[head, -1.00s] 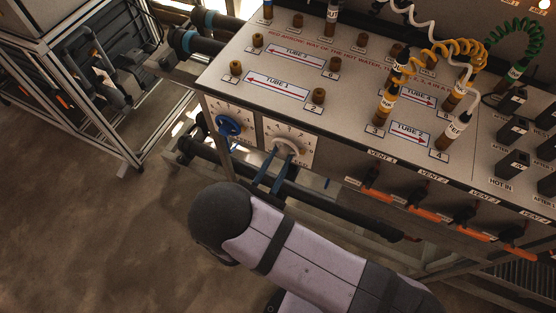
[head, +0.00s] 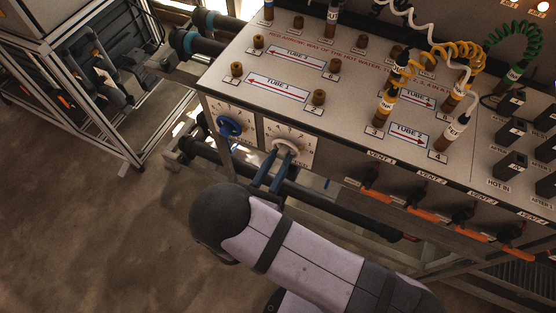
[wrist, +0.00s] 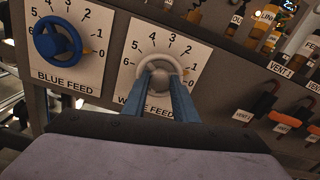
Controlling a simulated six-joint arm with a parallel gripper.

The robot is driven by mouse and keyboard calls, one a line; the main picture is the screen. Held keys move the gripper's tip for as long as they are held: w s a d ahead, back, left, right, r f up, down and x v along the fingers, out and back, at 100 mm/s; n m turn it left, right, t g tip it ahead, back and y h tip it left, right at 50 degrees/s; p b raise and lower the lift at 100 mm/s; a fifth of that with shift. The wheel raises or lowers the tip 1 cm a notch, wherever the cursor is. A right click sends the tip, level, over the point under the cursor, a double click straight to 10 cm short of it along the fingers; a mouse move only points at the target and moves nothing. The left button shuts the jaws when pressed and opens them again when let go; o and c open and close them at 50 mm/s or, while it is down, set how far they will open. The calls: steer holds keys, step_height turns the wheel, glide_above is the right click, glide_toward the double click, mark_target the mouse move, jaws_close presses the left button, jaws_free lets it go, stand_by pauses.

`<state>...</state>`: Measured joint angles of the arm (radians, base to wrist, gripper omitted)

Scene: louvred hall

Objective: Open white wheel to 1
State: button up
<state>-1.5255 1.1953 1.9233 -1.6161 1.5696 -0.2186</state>
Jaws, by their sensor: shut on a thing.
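The white wheel (head: 287,145) is mounted on a white dial plate on the front of the panel. In the wrist view the white wheel (wrist: 160,64) sits on the plate marked WHITE FEED, with numbers running from 0 at the right to 6 at the left. My gripper (head: 281,158) reaches it from below. In the wrist view the two blue fingers of my gripper (wrist: 163,85) are shut on the wheel and cover its lower part. I cannot tell the wheel's exact setting.
A blue wheel (wrist: 57,40) on the BLUE FEED dial is close by on the left. Dark pipes (head: 320,197) run below the dials. Orange-marked vent valves (head: 420,208) line the front at the right. Hoses and connectors stand on the panel top (head: 225,75).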

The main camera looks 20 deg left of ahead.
steer(key=shift+n, duration=0.4)
steer(key=o, duration=1)
steer(key=shift+o, duration=0.2)
steer(key=shift+s, duration=0.15)
steer(key=s+b, duration=0.1)
steer(key=s, duration=0.6)
steer(key=shift+b, duration=0.3)
